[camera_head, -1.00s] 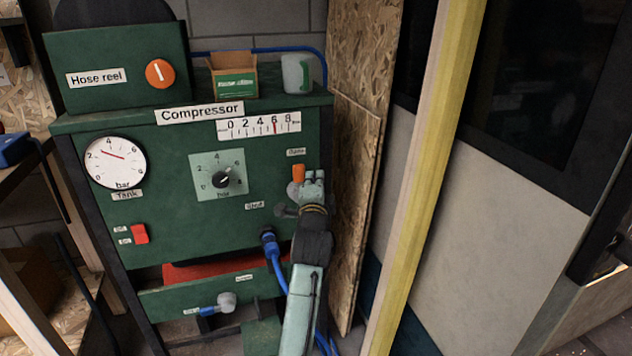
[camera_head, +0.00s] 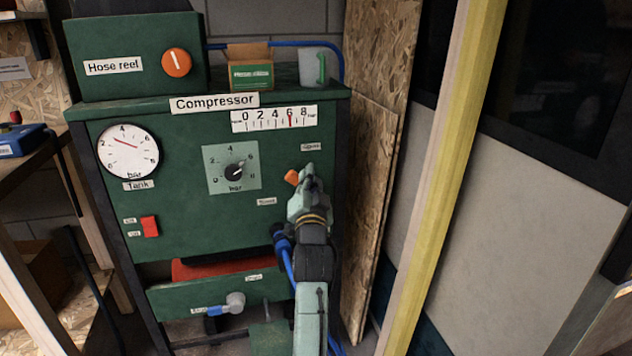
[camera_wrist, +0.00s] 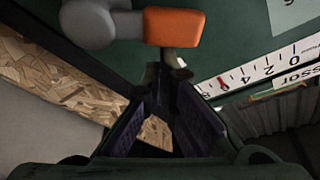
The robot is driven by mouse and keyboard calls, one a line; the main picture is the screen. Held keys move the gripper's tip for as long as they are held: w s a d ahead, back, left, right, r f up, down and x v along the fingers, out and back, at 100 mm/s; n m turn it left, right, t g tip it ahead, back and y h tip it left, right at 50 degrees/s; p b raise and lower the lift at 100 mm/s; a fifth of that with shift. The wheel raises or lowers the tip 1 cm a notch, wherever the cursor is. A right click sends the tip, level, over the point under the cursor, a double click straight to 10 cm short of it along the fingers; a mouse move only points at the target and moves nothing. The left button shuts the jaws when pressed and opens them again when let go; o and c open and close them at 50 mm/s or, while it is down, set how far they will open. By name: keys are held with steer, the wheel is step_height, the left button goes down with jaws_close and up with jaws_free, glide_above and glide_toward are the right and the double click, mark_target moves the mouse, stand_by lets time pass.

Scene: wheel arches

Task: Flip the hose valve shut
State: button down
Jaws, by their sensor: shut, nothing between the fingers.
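The hose valve's orange lever (camera_head: 292,177) is on the right of the green compressor panel, tilted to the upper left. Its end points between the open label (camera_head: 310,147) and the shut label (camera_head: 267,201). My gripper (camera_head: 308,172) is shut and empty just right of the lever, and it hides the valve body in the head view. In the wrist view the orange lever (camera_wrist: 175,27) and grey valve body (camera_wrist: 90,22) show just beyond my gripper's fingertips (camera_wrist: 165,70). I cannot tell whether the fingertips touch the lever.
A blue hose (camera_head: 288,262) plugs into the panel just left of my arm. A pressure knob (camera_head: 234,173), tank gauge (camera_head: 128,151) and red switch (camera_head: 150,226) are further left. A chipboard sheet (camera_head: 372,190) and yellow post (camera_head: 440,160) stand close on the right.

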steer(key=a+n+y+b, duration=0.1)
steer(key=n, duration=0.2)
steer(key=a+f+n+y+b, duration=0.1)
steer(key=n+b, duration=0.1)
steer(key=n, duration=0.1)
steer(key=s+f+n+y+b, duration=0.1)
steer(key=n+b, duration=0.1)
steer(key=n, duration=0.1)
steer(key=shift+a+f+y, duration=0.25)
steer(key=shift+a+y, duration=0.15)
steer(key=shift+a+f+b, duration=0.2)
steer(key=shift+a+b, duration=0.05)
steer(key=shift+b, duration=0.15)
step_height(320, 180, up, 4)
steer(key=p, duration=0.3)
steer(key=shift+r, duration=0.15)
steer(key=b, duration=0.1)
glide_toward(294, 173)
steer(key=shift+s+d+r, duration=0.15)
steer(key=shift+s+r, duration=0.05)
steer(key=shift+s, duration=0.4)
steer(key=shift+s+d+r, duration=0.15)
steer(key=shift+s, duration=0.45)
